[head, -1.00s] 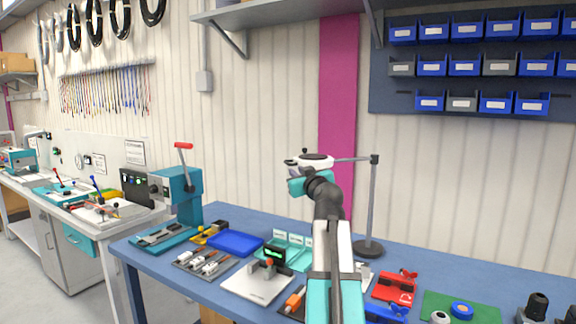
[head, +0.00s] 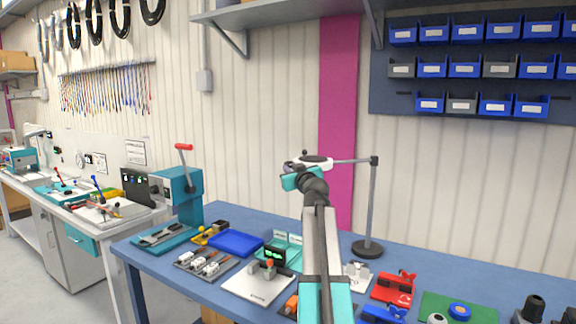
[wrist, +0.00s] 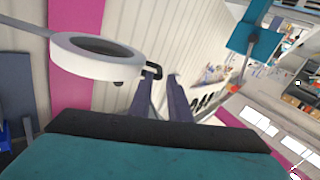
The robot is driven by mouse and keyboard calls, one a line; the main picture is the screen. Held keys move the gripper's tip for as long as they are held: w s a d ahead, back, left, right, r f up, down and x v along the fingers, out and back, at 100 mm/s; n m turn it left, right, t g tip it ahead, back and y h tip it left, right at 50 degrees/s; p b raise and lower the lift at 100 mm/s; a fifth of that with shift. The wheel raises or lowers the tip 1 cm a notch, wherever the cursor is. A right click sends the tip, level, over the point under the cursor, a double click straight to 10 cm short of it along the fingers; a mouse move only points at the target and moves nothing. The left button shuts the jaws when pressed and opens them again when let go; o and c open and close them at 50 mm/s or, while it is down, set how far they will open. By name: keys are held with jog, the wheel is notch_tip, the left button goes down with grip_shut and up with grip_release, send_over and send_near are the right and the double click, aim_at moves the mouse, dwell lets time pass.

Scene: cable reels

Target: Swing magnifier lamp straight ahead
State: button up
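The magnifier lamp has a white ring head (head: 318,162) on a thin grey arm (head: 350,161), which runs right to an upright post (head: 372,205) on a round dark base (head: 368,249). In the wrist view the ring head (wrist: 95,57) is close, at upper left, with a small black handle (wrist: 153,70) on its right edge. My gripper (wrist: 162,80) has its two dark fingers apart, tips close to the handle. I cannot tell whether they touch it. In the head view my gripper (head: 291,169) is at the left end of the lamp head, partly overlapping it.
The blue bench (head: 230,218) holds a teal press with a red lever (head: 180,190), a blue tray (head: 236,243), a white plate fixture (head: 258,284), red parts (head: 393,287) and a green mat (head: 470,310). Blue bins (head: 467,68) hang on the wall at right.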

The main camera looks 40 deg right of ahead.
jog(key=shift+p+x, duration=0.6)
jog(key=shift+x, duration=1.95)
grip_shut()
